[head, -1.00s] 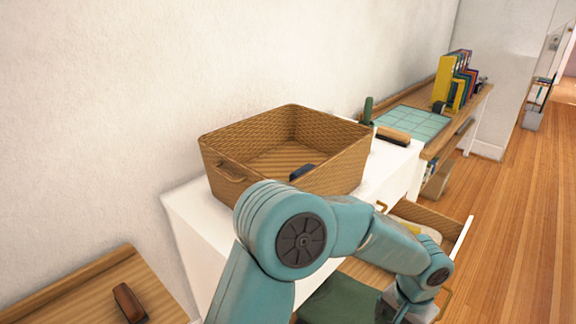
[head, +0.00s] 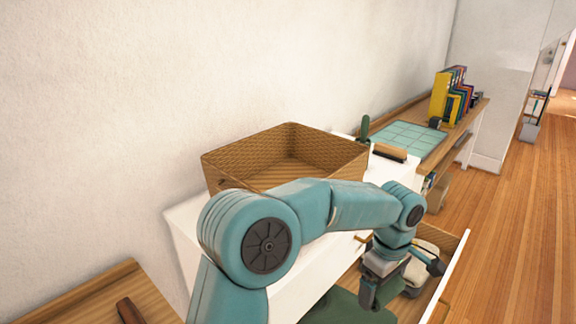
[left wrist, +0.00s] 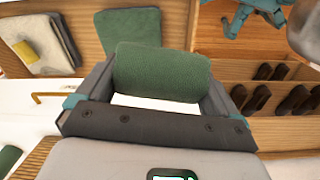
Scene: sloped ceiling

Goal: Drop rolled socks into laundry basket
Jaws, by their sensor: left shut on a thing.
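My left gripper (head: 372,300) is low at the right, over the open drawer (head: 457,262) of the white cabinet. In the left wrist view its fingers (left wrist: 160,88) are shut on a green rolled sock bundle (left wrist: 162,72), one finger at each end. I cannot clearly make out the bundle in the head view. The wicker laundry basket (head: 240,155) stands upright on the cabinet top, to the left of and above the gripper. My arm hides its front part; the inside I see is bare. My right gripper is not in view.
A flat green cloth (left wrist: 127,22) and a pale folded cloth with a yellow item (left wrist: 38,45) lie beyond the bundle. A brush (head: 388,152) and green-handled tool (head: 364,127) sit right of the basket. Shoes (left wrist: 257,98) stand in a rack. Wooden floor is clear at right.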

